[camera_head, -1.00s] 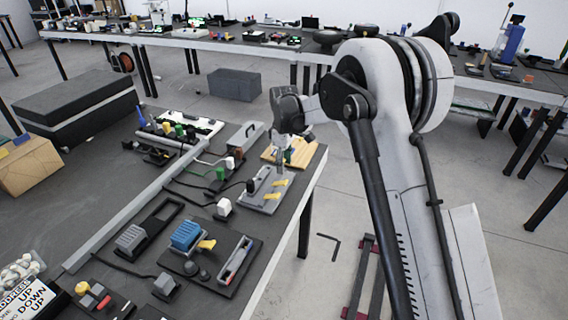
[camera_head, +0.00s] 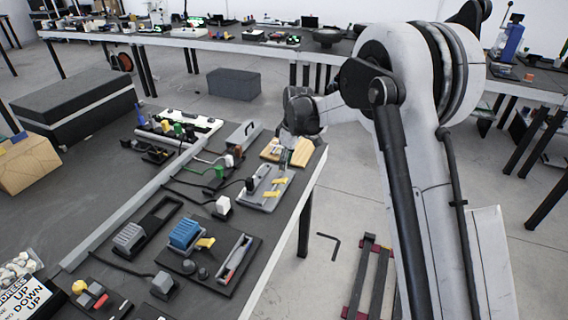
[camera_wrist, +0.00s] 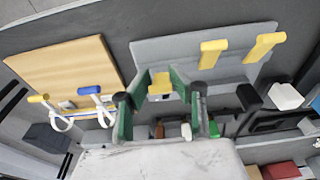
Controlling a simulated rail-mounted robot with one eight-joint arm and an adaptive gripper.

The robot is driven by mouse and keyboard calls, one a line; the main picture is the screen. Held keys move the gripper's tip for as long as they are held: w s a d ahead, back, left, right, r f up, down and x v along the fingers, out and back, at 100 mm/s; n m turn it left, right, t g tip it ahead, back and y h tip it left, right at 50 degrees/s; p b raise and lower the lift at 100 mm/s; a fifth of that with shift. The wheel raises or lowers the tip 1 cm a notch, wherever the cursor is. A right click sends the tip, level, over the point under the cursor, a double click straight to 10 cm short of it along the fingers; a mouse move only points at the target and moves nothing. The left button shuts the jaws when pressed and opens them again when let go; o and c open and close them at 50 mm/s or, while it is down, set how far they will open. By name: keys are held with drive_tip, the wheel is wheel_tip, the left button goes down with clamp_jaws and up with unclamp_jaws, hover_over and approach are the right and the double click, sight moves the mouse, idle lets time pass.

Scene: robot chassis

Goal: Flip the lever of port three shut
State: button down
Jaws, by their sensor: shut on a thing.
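In the wrist view a grey plate (camera_wrist: 150,52) carries yellow levers. Two, a middle lever (camera_wrist: 212,54) and a right lever (camera_wrist: 264,47), stick out the same way. A third yellow lever (camera_wrist: 160,83), at the plate's left end beside the wooden board, looks shorter and lies between the fingers of my gripper (camera_wrist: 160,97). The fingers look apart in the picture; their contact with the lever is hard to see. In the head view the grey plate (camera_head: 253,196) lies near the table's right edge; my gripper (camera_head: 302,128) is beyond it, its fingertips not clear. No port numbers are readable.
A wooden board (camera_wrist: 65,62) with a blue handle (camera_wrist: 88,90) and white loops is left of the plate in the wrist view. A black plug (camera_wrist: 248,97) and a white block (camera_wrist: 285,95) lie close on the right. Other boards fill the table's front (camera_head: 215,240).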

drive_tip(key=y+b, duration=0.1)
drive_tip(key=d+f+t+y+b, duration=0.1)
drive_tip(key=y+b, duration=0.1)
drive_tip(key=y, duration=0.1)
drive_tip(key=shift+s+d+f+t+b, duration=0.3)
drive_tip(key=shift+d+b, duration=0.05)
drive_tip(key=y+b, duration=0.1)
drive_tip(key=f+t+y+b, duration=0.1)
drive_tip(key=y+b, duration=0.1)
drive_tip(key=shift+s+d, duration=0.1)
drive_tip(key=shift+d, duration=0.2)
drive_tip(key=shift+d+f+t+y+b, duration=0.15)
drive_tip(key=shift+t+y+b, duration=0.15)
drive_tip(key=shift+y+b, duration=0.5)
drive_tip(key=shift+s, duration=0.1)
drive_tip(key=c, duration=1.5)
unclamp_jaws()
